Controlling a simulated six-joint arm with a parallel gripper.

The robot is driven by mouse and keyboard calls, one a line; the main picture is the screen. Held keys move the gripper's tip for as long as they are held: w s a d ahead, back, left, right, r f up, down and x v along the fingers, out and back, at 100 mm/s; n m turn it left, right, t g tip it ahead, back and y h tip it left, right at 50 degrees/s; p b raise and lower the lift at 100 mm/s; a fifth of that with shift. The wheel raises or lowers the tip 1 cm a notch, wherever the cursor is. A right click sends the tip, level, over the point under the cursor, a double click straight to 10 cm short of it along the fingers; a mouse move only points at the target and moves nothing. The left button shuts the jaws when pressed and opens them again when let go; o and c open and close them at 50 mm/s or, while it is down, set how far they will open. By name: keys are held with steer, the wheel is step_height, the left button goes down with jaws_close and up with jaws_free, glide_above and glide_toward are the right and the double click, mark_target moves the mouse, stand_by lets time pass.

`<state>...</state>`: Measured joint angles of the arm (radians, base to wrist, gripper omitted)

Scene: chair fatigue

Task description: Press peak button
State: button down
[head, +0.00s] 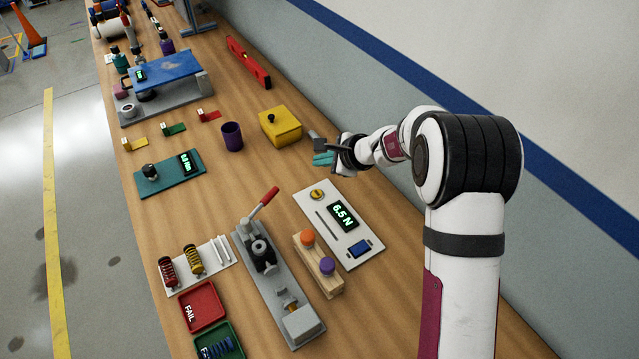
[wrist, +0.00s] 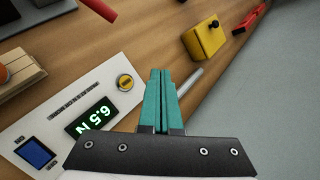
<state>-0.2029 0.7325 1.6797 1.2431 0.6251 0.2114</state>
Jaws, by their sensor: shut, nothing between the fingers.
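A white gauge panel (head: 312,210) lies on the bench in front of my arm. It carries a round gold button or knob (head: 317,194), a lit display (head: 342,215) reading 6.5 N, and a square blue button (head: 360,248). In the wrist view the gold part (wrist: 125,82), the display (wrist: 90,117) and the blue button (wrist: 36,152) all show. I cannot read which one is marked peak. My gripper (head: 318,159), with teal fingers, is shut and empty, beyond the panel's gold end. In the wrist view its fingertips (wrist: 160,73) appear just right of the gold part, not touching it.
A yellow box (head: 281,127) with a black knob stands beyond my gripper. A grey lever press (head: 277,285) with a red handle and a wooden block (head: 318,268) with orange and purple knobs stand left of the panel. A grey rod (wrist: 190,82) lies beside my fingers.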

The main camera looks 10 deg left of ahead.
mark_target(321, 195)
steer(key=shift+f, duration=0.1)
steer(key=shift+f, duration=4.3)
steer(key=shift+f, duration=0.1)
steer(key=shift+f, duration=0.3)
steer(key=shift+f, duration=0.4)
steer(key=shift+r, duration=0.8)
steer(key=shift+r, duration=2.5)
